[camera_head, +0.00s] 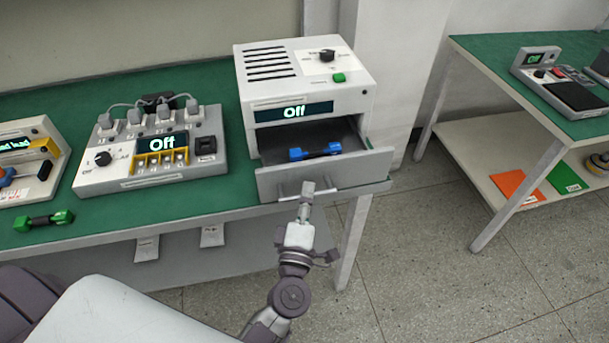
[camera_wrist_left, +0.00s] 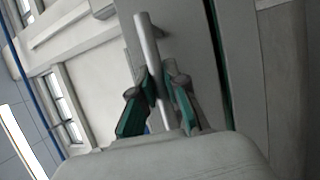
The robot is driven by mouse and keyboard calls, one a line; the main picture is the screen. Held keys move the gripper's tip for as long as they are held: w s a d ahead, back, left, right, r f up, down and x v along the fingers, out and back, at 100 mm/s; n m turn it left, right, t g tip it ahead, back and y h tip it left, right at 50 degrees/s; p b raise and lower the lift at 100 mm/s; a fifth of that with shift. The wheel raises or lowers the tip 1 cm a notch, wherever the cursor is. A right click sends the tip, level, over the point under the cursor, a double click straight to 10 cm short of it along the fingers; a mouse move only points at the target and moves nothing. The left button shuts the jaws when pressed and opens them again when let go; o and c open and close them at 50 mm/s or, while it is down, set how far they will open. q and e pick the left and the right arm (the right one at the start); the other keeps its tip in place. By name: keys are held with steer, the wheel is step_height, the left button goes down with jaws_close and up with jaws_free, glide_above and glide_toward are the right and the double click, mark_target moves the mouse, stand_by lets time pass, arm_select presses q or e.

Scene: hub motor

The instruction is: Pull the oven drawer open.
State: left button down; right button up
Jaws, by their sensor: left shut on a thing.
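The oven (camera_head: 303,75) is a white box on the green bench, with vents, a knob, a green button and a display reading "Off". Its drawer (camera_head: 280,181) is pulled partly out, and a blue motor part (camera_head: 315,151) lies inside. My left gripper (camera_head: 307,190) is at the drawer front, shut on the drawer handle. In the left wrist view the fingers (camera_wrist_left: 158,104) are on both sides of the metal bar handle (camera_wrist_left: 150,50). My right gripper is not in view.
A charging station (camera_head: 155,150) with plugs and an "Off" display stands left of the oven on the green bench (camera_head: 235,192). A green motor part (camera_head: 43,221) lies further left. Another green-topped table (camera_head: 500,60) stands at right. Floor between the tables is clear.

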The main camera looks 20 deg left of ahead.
arm_select(q)
steer(key=shift+s+d, duration=0.4)
steer(key=shift+s, duration=0.2)
steer(key=shift+s+d, duration=0.4)
steer(key=shift+s, duration=0.2)
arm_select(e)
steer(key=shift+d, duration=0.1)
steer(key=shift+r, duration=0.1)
arm_select(q)
steer(key=c, duration=1.2)
jaws_free()
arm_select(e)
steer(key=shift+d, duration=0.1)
arm_select(q)
steer(key=v, duration=1.2)
steer(key=shift+f, duration=0.1)
